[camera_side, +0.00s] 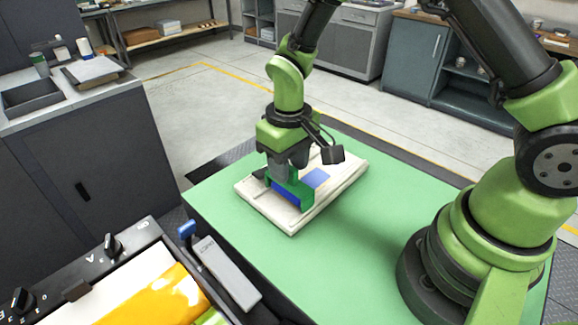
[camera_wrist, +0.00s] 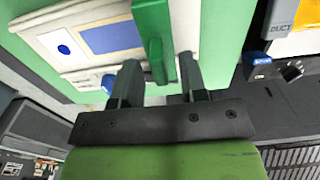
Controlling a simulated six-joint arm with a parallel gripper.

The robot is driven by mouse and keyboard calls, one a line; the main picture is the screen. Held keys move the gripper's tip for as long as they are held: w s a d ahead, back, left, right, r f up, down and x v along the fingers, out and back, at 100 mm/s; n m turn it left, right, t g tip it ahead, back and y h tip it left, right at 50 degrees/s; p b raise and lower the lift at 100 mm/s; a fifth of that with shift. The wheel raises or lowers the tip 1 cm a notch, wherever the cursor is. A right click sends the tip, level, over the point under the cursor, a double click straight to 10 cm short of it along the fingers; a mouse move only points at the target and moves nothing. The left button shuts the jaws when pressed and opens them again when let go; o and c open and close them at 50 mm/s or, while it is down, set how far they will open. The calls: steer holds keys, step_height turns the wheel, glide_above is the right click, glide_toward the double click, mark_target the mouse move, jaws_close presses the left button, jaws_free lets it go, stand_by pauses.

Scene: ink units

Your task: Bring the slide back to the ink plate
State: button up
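The green slide (camera_side: 300,188) stands on the white ink plate (camera_side: 341,184), with a blue area low on its near side. In the wrist view the green slide (camera_wrist: 151,20) lies across the plate (camera_wrist: 84,14), and its upright tab comes down between my fingers. My gripper (camera_side: 285,171) points down right over the slide. In the wrist view my gripper (camera_wrist: 158,72) has its two fingers apart on either side of the tab, with a small gap showing. A blue rectangle (camera_side: 316,178) lies on the plate beside the slide. The fingertips are partly hidden in the side view.
The plate sits on a green table (camera_side: 330,240) with bare room around it. A grey device with a blue knob (camera_side: 187,229) and a machine panel with black knobs (camera_side: 112,245) stand at the near left. A dark grey cabinet (camera_side: 80,165) is at the left.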

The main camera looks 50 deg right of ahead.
steer(key=shift+f, duration=0.55)
steer(key=shift+c, duration=0.2)
jaws_close()
steer(key=shift+d, duration=0.1)
steer(key=d, duration=1.8)
steer(key=shift+s+d, duration=0.1)
steer(key=shift+d, duration=0.1)
steer(key=shift+o, duration=0.2)
jaws_free()
